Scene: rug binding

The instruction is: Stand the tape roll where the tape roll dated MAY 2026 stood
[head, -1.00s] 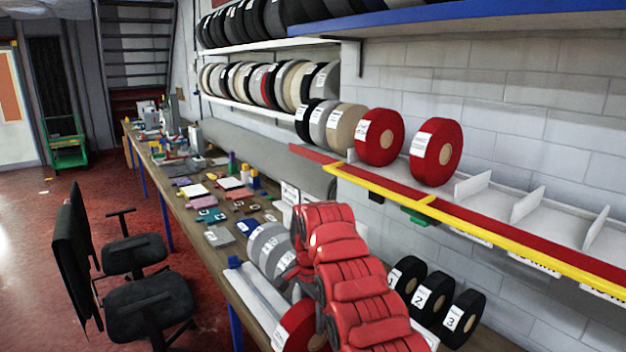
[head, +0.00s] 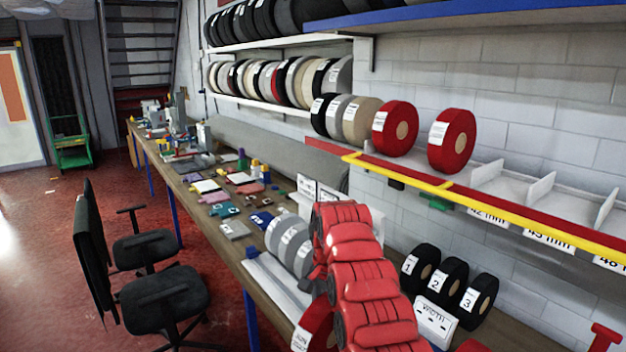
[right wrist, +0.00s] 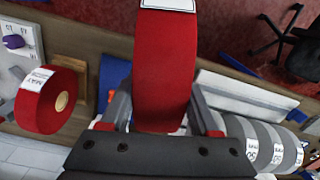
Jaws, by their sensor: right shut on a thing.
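My right gripper (right wrist: 162,108) is shut on a red tape roll (right wrist: 163,60), one finger on each side. Its white label is cut off at the top of the right wrist view. In the head view the held roll (head: 316,328) shows low in the picture, partly behind my red arm, its label seeming to read JUN. Another red tape roll (right wrist: 42,103), labelled MAY, is apart from the gripper at the left of the right wrist view; I cannot pick it out in the head view. My left gripper is not in view.
Two red rolls (head: 394,130) (head: 453,142) stand on the yellow-edged shelf (head: 480,208), with empty divided bays to their right. Grey rolls (head: 287,240) stand on the bench beside my arm. Black rolls (head: 421,265) numbered 1 to 3 stand right of it, behind a WIDTH sign (head: 435,322).

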